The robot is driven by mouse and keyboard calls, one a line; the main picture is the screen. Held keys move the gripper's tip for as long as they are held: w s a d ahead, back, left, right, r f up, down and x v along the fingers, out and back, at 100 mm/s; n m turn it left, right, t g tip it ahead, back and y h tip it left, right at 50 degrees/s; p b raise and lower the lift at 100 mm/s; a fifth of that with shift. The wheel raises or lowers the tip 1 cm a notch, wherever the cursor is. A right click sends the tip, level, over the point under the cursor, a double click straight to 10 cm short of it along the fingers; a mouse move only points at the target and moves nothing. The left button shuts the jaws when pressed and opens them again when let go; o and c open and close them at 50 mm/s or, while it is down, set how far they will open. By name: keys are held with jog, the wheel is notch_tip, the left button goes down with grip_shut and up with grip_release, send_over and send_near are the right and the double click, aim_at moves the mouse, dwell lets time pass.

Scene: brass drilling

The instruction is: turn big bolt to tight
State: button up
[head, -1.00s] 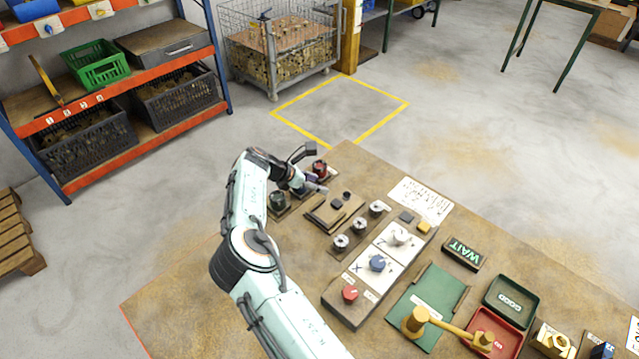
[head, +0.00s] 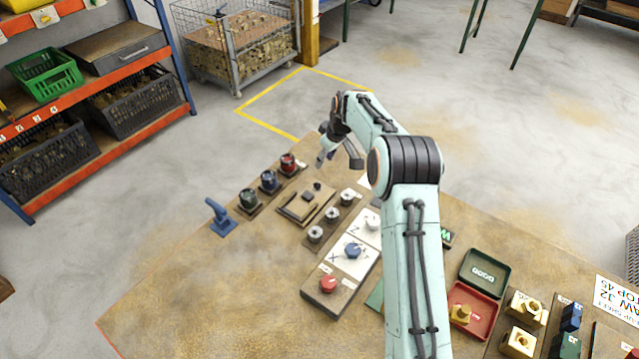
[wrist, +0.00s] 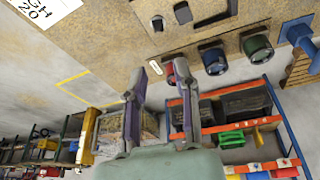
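I cannot tell for sure which part is the big bolt. A green-topped round fixture (head: 248,197), a dark blue one (head: 268,180) and a red one (head: 288,162) stand in a row at the bench's far left edge. A blue handle-shaped piece (head: 220,217) stands beside them. My gripper (wrist: 159,72) is open and empty, its two fingers apart. In the head view it hangs past the far end of that row. In the wrist view the red fixture (wrist: 171,74) shows partly behind a fingertip, with the dark blue one (wrist: 213,60) and green one (wrist: 257,46) to its right.
A clamp block (head: 306,205), several silver knobs (head: 332,215) and a control box with a red knob (head: 328,284) and blue knob (head: 352,251) stand nearby. My arm hides the bench middle. A brass part (head: 461,313) lies in the red tray (head: 480,329). The front left bench is clear.

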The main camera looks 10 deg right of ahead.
jog(key=m, duration=0.1)
send_near(319, 186)
jog(key=shift+w+f+t+y, duration=0.15)
jog(key=shift+f, duration=0.45)
jog(key=shift+w+f+t+y, duration=0.1)
jog(key=shift+f+t+y, duration=0.05)
jog(key=shift+f, duration=0.5)
jog(key=x, duration=0.6)
jog(key=shift+f, duration=0.15)
jog(key=shift+c, duration=0.3)
grip_shut()
